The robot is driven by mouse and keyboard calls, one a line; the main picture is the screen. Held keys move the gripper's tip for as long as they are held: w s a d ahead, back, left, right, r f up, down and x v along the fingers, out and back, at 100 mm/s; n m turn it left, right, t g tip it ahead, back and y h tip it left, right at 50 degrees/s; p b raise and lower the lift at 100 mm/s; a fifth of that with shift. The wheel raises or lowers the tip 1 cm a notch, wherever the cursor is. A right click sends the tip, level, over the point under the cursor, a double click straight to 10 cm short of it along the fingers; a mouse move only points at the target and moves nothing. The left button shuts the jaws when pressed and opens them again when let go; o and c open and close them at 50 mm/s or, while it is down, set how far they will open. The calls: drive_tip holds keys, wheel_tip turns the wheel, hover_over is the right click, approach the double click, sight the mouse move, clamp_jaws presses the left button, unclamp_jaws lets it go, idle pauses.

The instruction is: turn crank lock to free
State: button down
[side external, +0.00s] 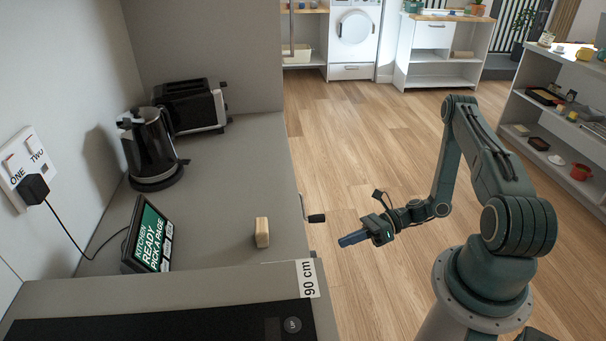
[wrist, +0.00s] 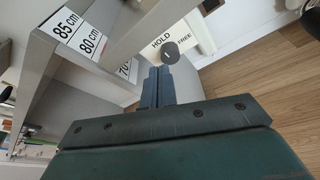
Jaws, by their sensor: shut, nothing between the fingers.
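In the side external view, a crank with a dark grip (side external: 316,218) sticks out from the counter's right edge. In the wrist view, a round dark knob or grip end (wrist: 170,52) lies just beyond my fingertips, in front of a white plate (wrist: 196,38) lettered HOLD and FREE. I cannot tell whether this round part is the crank grip or a separate lock, nor which word it is set to. My gripper (side external: 343,240) is shut and empty, below and right of the crank grip. Its closed fingers (wrist: 157,84) also show in the wrist view, apparently apart from the round part.
Height labels (wrist: 80,32) line the counter's side. On the counter (side external: 225,190) stand a wooden block (side external: 262,232), a display (side external: 148,238), a kettle (side external: 151,150) and a toaster (side external: 191,107). A black panel (side external: 180,322) lies in front. Open floor (side external: 370,130) lies behind my arm.

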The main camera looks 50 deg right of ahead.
drive_tip(key=shift+s+f+m+t, duration=0.1)
drive_tip(key=shift+f+m+t, duration=0.2)
drive_tip(key=shift+m, duration=0.2)
drive_tip(key=shift+a, duration=0.15)
drive_tip(key=w+a, duration=0.4)
drive_tip(key=w, duration=0.1)
drive_tip(key=shift+a, duration=0.4)
drive_tip(key=shift+f, duration=0.2)
idle(0.9)
drive_tip(key=shift+w+d+f, duration=0.3)
drive_tip(key=shift+w+d, duration=0.2)
idle(0.4)
drive_tip(key=shift+w+d+f, duration=0.2)
drive_tip(key=shift+d+f, duration=0.05)
drive_tip(key=shift+f, duration=0.1)
idle(0.7)
drive_tip(key=shift+w+d+r, duration=0.25)
drive_tip(key=shift+r, duration=0.05)
